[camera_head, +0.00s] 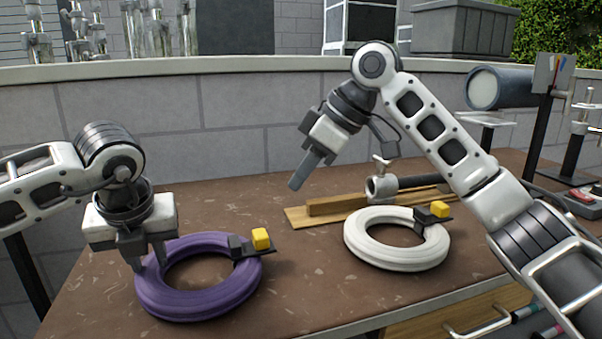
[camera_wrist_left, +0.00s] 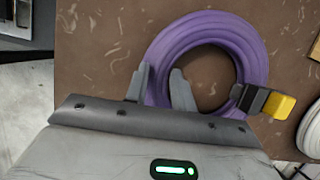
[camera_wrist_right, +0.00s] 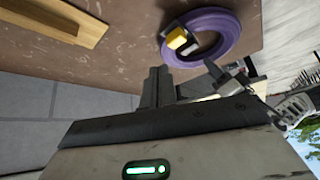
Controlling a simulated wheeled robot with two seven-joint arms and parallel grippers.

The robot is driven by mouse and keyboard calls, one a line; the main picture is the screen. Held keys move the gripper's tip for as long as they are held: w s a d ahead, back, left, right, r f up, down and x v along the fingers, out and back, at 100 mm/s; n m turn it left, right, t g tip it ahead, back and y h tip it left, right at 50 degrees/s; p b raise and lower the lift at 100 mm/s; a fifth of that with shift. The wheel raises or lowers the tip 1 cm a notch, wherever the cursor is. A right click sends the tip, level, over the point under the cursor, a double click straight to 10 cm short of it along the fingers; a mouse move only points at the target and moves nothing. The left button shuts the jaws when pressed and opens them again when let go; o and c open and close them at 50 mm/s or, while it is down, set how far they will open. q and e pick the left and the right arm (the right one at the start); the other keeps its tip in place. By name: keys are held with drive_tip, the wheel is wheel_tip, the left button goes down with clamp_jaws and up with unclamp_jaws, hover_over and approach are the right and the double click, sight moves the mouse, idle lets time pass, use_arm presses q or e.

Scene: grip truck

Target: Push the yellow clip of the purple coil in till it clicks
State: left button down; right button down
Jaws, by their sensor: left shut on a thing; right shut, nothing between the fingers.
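The purple coil (camera_head: 200,300) lies flat on the brown table at the left. Its yellow clip (camera_head: 261,239) sits in a black holder (camera_head: 253,251) on the coil's right side, with the yellow part standing out. My left gripper (camera_head: 149,266) is shut on the coil's left side, one finger on each side of the ring. The coil and clip also show in the left wrist view, the coil (camera_wrist_left: 208,22) between the fingers and the clip (camera_wrist_left: 279,106) at the right. My right gripper (camera_head: 296,184) is shut and empty, raised above the table, apart from the coil. The right wrist view shows the clip (camera_wrist_right: 177,38) beyond its fingertips.
A white coil (camera_head: 395,262) with its own yellow clip (camera_head: 439,210) lies to the right of the purple one. Behind it are wooden strips (camera_head: 335,205) and a metal pipe fitting (camera_head: 381,188). Table space between the two coils is clear.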

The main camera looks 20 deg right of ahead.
use_arm(q)
drive_tip(key=shift+f, duration=0.1)
use_arm(e)
approach(272, 242)
drive_tip(key=f, duration=0.1)
drive_tip(key=w+f, duration=0.1)
drive_tip(key=f, duration=0.3)
drive_tip(key=shift+w+d, duration=0.25)
drive_tip(key=shift+w, duration=0.15)
drive_tip(key=shift+a, duration=0.85)
use_arm(q)
drive_tip(key=shift+s+f, duration=0.1)
use_arm(e)
drive_tip(key=shift+a, duration=0.35)
idle(0.9)
drive_tip(key=shift+a, duration=0.35)
drive_tip(key=shift+s+a, duration=0.1)
drive_tip(key=shift+a, duration=0.7)
drive_tip(key=shift+d+r, duration=0.1)
